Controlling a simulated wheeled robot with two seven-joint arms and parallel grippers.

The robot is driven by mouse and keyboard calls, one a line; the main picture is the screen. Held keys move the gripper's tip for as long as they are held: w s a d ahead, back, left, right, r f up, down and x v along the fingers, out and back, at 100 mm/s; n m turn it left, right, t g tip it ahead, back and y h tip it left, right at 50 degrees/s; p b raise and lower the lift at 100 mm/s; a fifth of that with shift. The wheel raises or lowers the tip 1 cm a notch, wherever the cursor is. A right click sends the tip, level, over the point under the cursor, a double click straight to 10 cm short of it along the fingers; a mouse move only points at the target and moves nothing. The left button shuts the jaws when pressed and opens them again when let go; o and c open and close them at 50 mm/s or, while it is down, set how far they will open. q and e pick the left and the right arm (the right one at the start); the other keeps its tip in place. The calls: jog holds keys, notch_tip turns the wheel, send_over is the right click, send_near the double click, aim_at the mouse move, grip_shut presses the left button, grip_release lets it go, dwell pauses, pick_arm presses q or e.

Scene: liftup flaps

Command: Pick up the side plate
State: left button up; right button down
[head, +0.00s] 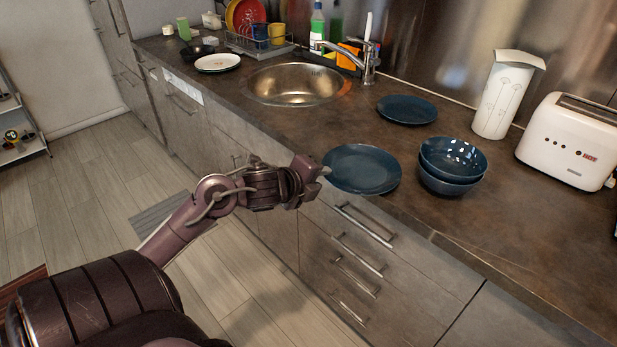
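A dark blue plate (362,168) lies flat near the counter's front edge. A second, smaller-looking dark blue plate (407,109) lies farther back, near the wall. A white plate (217,62) sits left of the sink. The view does not settle which one is the side plate. My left gripper (318,172) is at the left rim of the front blue plate. Its fingers are small and seen at an angle, so I cannot tell how far apart they are or whether they touch the rim. My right gripper is not in view.
Stacked blue bowls (453,165) stand just right of the front plate. A white toaster (570,141) and a white patterned container (505,95) are at the right. The sink (294,84), faucet (368,62) and dish rack (258,46) are behind. Drawer handles (364,225) stick out below the counter.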

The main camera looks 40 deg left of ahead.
pick_arm(q)
jog(key=shift+x, duration=1.35)
grip_shut()
